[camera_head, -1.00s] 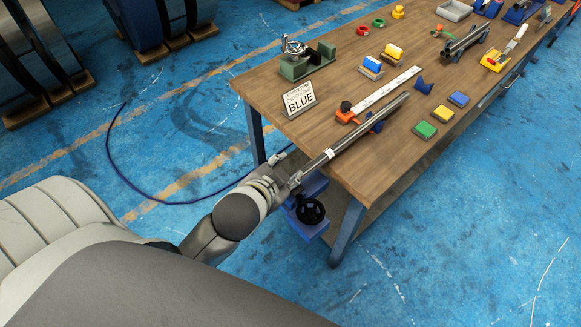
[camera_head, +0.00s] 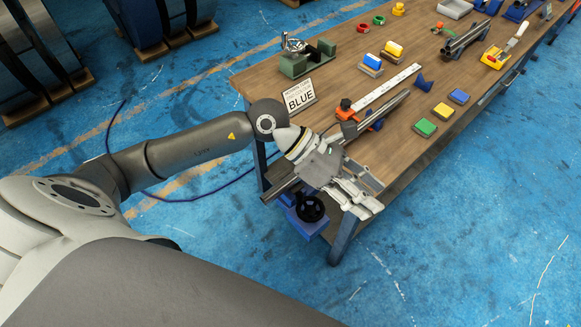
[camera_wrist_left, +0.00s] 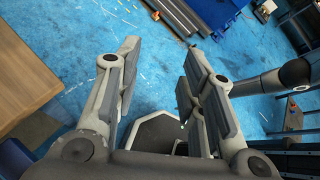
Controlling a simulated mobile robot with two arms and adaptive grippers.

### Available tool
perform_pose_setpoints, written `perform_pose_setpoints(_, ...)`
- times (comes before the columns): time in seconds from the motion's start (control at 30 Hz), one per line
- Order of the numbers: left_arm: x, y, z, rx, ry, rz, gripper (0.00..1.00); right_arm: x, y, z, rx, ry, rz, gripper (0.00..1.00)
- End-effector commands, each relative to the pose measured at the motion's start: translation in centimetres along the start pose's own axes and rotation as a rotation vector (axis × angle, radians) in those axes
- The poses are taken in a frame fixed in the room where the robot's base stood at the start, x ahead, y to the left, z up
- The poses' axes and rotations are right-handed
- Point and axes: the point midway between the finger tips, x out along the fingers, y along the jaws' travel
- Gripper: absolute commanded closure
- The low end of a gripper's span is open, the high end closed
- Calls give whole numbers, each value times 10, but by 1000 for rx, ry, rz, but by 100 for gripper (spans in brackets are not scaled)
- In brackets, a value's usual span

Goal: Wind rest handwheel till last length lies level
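The black handwheel (camera_head: 309,208) is on the blue rest (camera_head: 303,226) below the table's near-left corner, just beneath my left forearm and gripper. The long grey tube (camera_head: 387,107) lies along the wooden table; its near end (camera_head: 284,188) sticks out past the table edge above the rest. My left gripper (camera_head: 372,198) hides the tube's middle stretch. That gripper is beyond the handwheel to the right, near the table's front edge. In the left wrist view, its two fingers (camera_wrist_left: 160,68) are apart with nothing between them. My right gripper is out of view.
Blue floor in front is clear.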

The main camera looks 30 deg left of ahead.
Motion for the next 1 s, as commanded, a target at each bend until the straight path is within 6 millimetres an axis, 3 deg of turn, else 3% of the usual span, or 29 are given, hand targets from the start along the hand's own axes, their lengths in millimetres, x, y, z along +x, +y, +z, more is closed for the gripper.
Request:
perform_pose_setpoints(0.03, -11, 16, -26, 59, 141, 36, 63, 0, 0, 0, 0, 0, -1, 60)
perform_pose_setpoints(0.1, -30, 34, -59, 119, 321, 73, 63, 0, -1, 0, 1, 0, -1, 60)
perform_pose_setpoints(0.2, -61, 56, -94, 168, 531, 120, 63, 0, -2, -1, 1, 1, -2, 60)
perform_pose_setpoints(0.4, -103, 78, -127, 193, 753, 168, 63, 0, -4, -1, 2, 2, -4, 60)
perform_pose_setpoints(0.57, -104, 81, -136, 194, 782, 173, 63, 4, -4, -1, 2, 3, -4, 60)
perform_pose_setpoints(1.0, -67, 92, -171, 193, 777, 170, 63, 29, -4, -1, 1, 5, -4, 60)
